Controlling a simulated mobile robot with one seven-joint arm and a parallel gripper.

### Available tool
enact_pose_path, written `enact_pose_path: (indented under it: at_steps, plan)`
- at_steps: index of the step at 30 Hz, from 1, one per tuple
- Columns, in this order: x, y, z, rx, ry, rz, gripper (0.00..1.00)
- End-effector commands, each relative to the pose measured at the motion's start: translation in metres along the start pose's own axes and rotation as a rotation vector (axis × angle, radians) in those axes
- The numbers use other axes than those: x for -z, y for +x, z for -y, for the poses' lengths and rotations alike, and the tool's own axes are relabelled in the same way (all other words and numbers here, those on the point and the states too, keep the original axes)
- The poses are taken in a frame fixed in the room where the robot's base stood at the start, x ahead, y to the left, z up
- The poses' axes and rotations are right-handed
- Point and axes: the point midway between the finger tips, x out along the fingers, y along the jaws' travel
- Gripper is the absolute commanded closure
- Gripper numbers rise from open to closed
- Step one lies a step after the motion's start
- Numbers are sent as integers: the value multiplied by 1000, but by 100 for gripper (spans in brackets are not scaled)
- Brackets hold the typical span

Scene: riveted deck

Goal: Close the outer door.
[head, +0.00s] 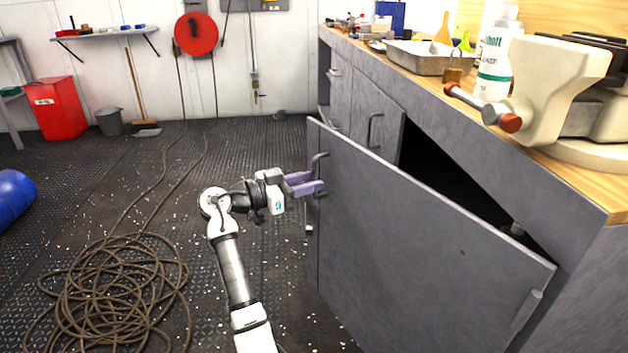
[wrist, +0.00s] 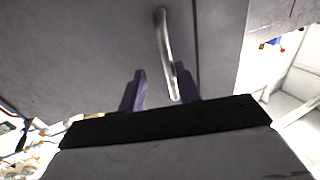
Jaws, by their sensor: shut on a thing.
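The outer door (head: 425,235) is a large grey panel on the cabinet front. It stands swung out, with a dark gap behind its top edge and a hinge at its lower right. Its bar handle (head: 316,168) is at the upper left, by the free edge. My gripper (head: 320,183) has its purple fingers at this handle and is shut on it. In the wrist view, the handle (wrist: 166,45) runs down between the fingertips of my gripper (wrist: 161,72), with the door's grey face (wrist: 90,50) behind. The exact finger contact is hard to see.
Another grey door (head: 365,110) with its own handle is farther along the cabinet. The worktop (head: 575,185) carries a vise (head: 560,85), a bottle (head: 495,60) and a metal tray (head: 425,60). A coiled rope (head: 110,285) lies on the floor at left. Floor beyond my arm is mostly clear.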

Motion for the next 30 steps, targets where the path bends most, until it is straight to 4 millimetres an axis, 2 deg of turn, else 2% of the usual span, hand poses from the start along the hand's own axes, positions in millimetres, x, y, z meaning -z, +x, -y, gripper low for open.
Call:
enact_pose_path:
  at_steps: [24,30]
  plan:
    - [1,-57,-6,0,1,0,74]
    - [0,-67,-7,0,0,-1,74]
